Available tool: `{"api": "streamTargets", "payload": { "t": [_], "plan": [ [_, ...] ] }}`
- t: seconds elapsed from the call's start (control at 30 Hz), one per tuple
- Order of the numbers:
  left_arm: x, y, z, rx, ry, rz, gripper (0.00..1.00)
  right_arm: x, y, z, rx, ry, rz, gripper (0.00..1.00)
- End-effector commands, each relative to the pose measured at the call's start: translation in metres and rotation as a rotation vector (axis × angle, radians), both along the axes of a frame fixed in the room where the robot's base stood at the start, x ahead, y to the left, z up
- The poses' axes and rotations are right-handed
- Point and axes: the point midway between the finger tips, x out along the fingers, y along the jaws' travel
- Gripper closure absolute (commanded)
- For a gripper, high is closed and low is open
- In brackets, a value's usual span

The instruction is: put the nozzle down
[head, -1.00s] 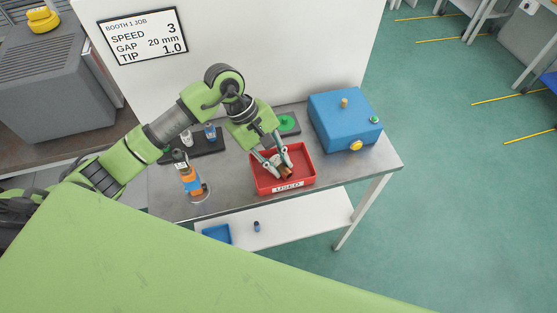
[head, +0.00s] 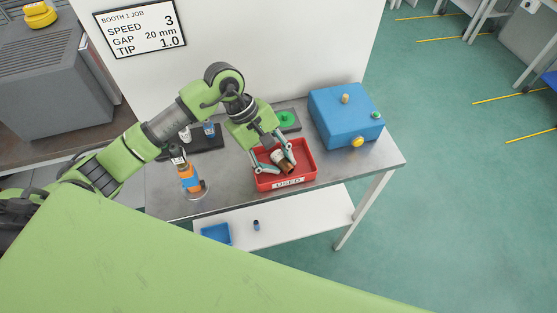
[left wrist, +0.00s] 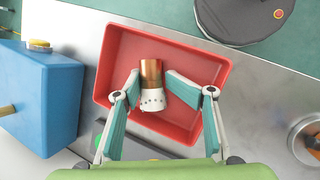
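The nozzle, a copper tip with a white perforated collar, lies in the red tray in the head view (head: 284,162) and in the left wrist view (left wrist: 152,88). The red tray (head: 267,184) has a label on its front that seems to read "USED"; its floor also shows in the left wrist view (left wrist: 190,62). My left gripper (head: 281,167) is open, low over the tray, with its fingers spread on either side of the nozzle. In the left wrist view the fingers (left wrist: 152,83) flank it; whether one still touches it is hard to tell. My right gripper is not in view.
A blue box (head: 338,125) with knobs stands right of the tray. A dark pad with a green disc (head: 286,119) is behind it. An orange bottle-like item (head: 189,178) and a dark rack (head: 207,146) are to the left. The bench's front right corner is clear.

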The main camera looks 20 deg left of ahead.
Motion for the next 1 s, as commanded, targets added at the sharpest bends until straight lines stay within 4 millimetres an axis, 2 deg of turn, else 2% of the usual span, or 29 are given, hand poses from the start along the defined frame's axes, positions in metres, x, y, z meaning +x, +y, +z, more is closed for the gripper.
{"api": "streamTargets", "payload": {
  "t": [0.23,0.4,0.47,0.6,0.8,1.0],
  "plan": [
    [0.001,0.002,0.003,0.005,0.001,0.004,0.64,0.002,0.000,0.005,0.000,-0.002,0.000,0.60],
    [0.001,0.001,0.019,0.001,0.001,0.004,0.64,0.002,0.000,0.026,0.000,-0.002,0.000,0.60],
    [0.004,0.009,0.022,0.004,-0.010,0.005,0.64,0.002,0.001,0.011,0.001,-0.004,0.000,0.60],
    [0.005,0.025,0.053,0.005,-0.011,0.004,0.64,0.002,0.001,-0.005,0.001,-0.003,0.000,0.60],
    [0.005,0.043,0.093,0.002,-0.010,0.004,0.64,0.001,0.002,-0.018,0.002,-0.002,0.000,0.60],
    [0.005,0.052,0.116,0.000,-0.006,0.003,0.64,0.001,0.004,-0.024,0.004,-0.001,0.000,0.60]
  ]
}}
